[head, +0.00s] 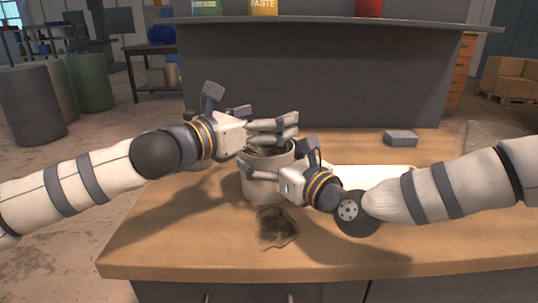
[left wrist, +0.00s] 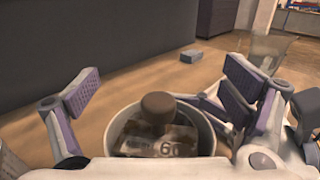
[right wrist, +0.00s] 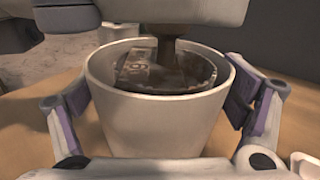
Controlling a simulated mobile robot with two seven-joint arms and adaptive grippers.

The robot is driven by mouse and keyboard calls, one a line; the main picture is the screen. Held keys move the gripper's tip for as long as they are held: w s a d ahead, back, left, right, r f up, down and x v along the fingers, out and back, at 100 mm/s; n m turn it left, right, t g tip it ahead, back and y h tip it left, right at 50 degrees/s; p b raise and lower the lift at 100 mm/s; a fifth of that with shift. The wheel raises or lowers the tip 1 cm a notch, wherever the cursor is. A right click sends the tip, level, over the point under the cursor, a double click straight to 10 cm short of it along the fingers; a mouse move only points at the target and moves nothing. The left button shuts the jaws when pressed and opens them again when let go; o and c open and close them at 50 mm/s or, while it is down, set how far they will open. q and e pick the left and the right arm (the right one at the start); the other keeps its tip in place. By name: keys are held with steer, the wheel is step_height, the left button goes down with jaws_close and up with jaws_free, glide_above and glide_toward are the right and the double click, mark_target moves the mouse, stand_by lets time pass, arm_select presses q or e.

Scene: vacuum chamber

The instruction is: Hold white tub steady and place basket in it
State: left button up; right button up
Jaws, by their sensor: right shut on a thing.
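The white tub (head: 262,188) stands upright on the wooden bench. My right gripper (right wrist: 160,112) has a finger on each side of the tub and is shut on it. The dark basket (right wrist: 168,72) sits inside the tub, with its upper part showing within the rim. In the left wrist view the basket has a brown round knob (left wrist: 158,107) and a pale label reading "60". My left gripper (head: 292,126) is over the tub, its fingers spread wide to either side of the knob. The basket's lower part is hidden by the tub wall.
A dark, see-through crumpled-looking patch (head: 278,228) lies on the bench in front of the tub. A white tray (head: 350,176) is partly hidden behind my right arm. A small grey block (head: 400,138) lies at the back right. The bench's front left (head: 165,240) is clear.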

arm_select(q)
steer(key=shift+f, duration=0.1)
steer(key=shift+s+a, duration=0.25)
steer(key=shift+a, duration=0.05)
steer(key=v, duration=1.1)
steer(key=shift+s, duration=0.15)
arm_select(e)
steer(key=o, duration=0.9)
steer(key=shift+o, duration=0.2)
